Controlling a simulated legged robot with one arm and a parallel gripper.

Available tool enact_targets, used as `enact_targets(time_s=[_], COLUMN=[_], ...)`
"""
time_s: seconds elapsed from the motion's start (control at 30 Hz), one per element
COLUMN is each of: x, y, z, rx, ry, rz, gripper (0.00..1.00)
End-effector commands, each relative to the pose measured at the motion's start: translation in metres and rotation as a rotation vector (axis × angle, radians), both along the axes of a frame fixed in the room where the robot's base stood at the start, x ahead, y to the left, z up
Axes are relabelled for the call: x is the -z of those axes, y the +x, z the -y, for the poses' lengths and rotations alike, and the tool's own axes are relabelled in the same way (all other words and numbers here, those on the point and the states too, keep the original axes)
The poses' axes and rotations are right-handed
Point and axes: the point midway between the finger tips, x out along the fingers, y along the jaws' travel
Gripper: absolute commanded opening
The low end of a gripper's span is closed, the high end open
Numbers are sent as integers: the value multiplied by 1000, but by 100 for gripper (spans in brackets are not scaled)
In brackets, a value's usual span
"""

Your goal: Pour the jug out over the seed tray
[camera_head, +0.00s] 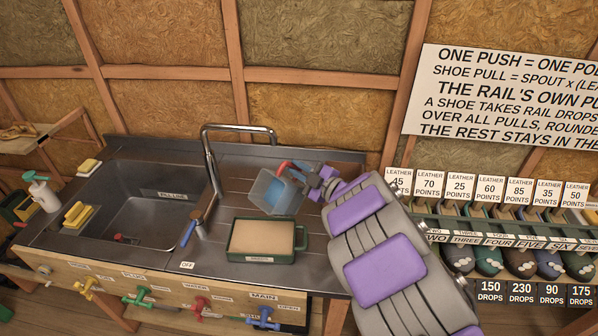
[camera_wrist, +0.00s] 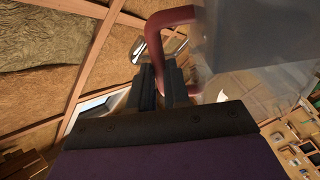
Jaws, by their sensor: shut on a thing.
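The jug (camera_head: 267,193) is a clear, square-sided vessel with blue liquid inside and a red handle. My gripper (camera_head: 318,180) is shut on its handle, at the jug's right. The jug looks tilted, and I see into it from above; no stream of liquid shows. The seed tray (camera_head: 265,258) is a green tray with a flat tan fill, on the drainboard just in front of the jug in the picture. In the wrist view, the jaws (camera_wrist: 162,85) are at the red handle (camera_wrist: 172,18), with the jug's clear wall (camera_wrist: 250,45) at the right.
A steel sink (camera_head: 150,200) with a tall tap (camera_head: 212,160) lies left of the tray. A blue-handled tool (camera_head: 188,232) lies between them. Coloured valves (camera_head: 200,304) line the bench front. A rack of labelled shoes (camera_head: 500,240) stands at the right, beyond my arm.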

Motion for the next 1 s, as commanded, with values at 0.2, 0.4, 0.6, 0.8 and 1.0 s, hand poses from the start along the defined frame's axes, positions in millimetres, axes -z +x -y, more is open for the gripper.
enact_targets(time_s=[0.2, 0.4, 0.6, 0.8, 1.0], x=[-2, -2, -2, -3, -4], y=[-2, -3, -6, -7, -10], z=[-1, -2, -5, -6, -7], rx=[0, 1, 0, 1, 2], ry=[-18, -34, -60, -73, -94], rz=[30, 49, 79, 97, 127], gripper=[0, 0, 0, 0, 0])
